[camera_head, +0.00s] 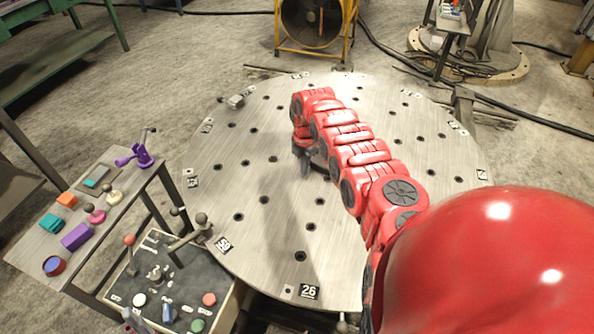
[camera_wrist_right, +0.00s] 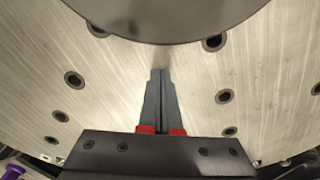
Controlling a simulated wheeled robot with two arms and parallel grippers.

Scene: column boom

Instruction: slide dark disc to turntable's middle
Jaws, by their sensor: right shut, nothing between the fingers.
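The turntable (camera_head: 265,240) is a large round brushed-metal plate with dark holes and numbered tags near its rim. My right arm reaches over it, and the right gripper (camera_head: 306,168) is near its middle, pointing down. In the right wrist view, the right gripper (camera_wrist_right: 162,72) is shut and empty. The dark disc (camera_wrist_right: 165,16) lies flat on the plate just beyond the fingertips, with a small gap showing between them; its far part is cut off. In the head view the disc (camera_head: 321,162) is mostly hidden by my red arm. My left gripper is not in view.
A small metal block (camera_head: 235,102) sits at the turntable's far left rim. A control box (camera_head: 150,290) with coloured buttons and levers stands at the near left rim. A side table (camera_head: 95,225) with several small coloured objects is further left. The plate's left half is mostly clear.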

